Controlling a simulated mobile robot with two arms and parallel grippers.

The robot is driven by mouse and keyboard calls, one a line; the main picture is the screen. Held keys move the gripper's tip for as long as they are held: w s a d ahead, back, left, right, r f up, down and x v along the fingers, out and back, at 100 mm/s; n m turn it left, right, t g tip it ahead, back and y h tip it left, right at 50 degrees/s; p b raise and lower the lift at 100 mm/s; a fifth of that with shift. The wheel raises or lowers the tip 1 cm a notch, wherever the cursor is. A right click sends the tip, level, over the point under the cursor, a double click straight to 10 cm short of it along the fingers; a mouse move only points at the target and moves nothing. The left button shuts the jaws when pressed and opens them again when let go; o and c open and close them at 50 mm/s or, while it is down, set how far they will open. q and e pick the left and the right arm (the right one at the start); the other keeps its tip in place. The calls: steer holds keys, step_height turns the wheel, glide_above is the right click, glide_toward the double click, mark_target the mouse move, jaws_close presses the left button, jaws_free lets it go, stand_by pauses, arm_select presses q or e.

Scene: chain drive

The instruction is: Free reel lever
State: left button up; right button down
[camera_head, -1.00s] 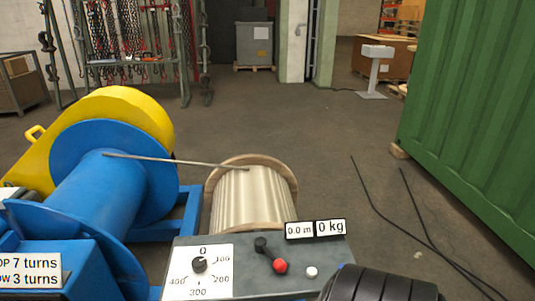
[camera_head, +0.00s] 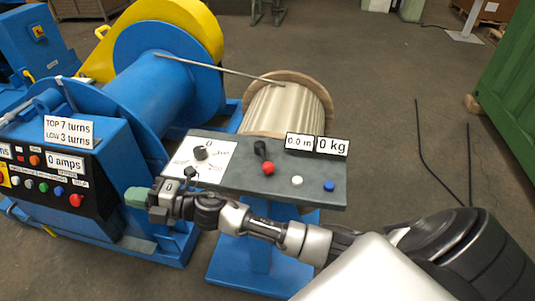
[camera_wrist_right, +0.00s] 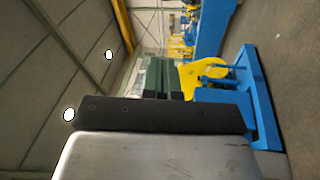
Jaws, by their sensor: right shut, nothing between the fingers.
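The reel control panel is a grey console (camera_head: 225,181) in front of a wooden-flanged reel (camera_head: 288,107) wound with pale line. My right arm reaches left along the panel's front edge. My left gripper is out of view.
The panel also has a black dial (camera_head: 200,153), a white button (camera_head: 297,180), a blue button (camera_head: 329,186) and a "0 kg" display (camera_head: 332,146). A blue winch drum (camera_head: 150,88) stands left, with a button box (camera_head: 60,180). A green container (camera_head: 508,85) stands right; floor between is mostly clear.

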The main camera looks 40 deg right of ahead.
steer(key=w+d+r+n+g+h, duration=0.25)
steer(key=d+n+g+h, duration=0.6)
steer(key=d, duration=0.45)
steer(key=w+d+r+n+g+h, duration=0.1)
steer(key=d+r+n+g+h, duration=0.2)
steer(key=d+n+g+h, duration=0.85)
steer(key=s+d+f+m+t+y, duration=0.1)
steer(key=f, duration=0.2)
steer(key=d+f+m+t+y, duration=0.1)
steer(key=f, duration=0.2)
steer(key=s+d+f+m+t, duration=0.1)
steer(key=d+f+t, duration=0.1)
steer(key=f, duration=0.1)
steer(key=shift+s+f+y, duration=0.1)
steer(key=shift+s+y, duration=0.2)
steer(key=shift+y, duration=0.1)
steer(key=shift+s+d+f+p, duration=0.15)
steer(key=shift+s+d+p, duration=0.5)
steer(key=shift+s, duration=0.35)
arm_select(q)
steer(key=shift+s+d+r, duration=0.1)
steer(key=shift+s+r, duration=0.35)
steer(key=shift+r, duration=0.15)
arm_select(e)
steer(key=shift+s+d+f, duration=0.15)
steer(key=shift+s+d, duration=0.2)
steer(key=shift+s, duration=0.2)
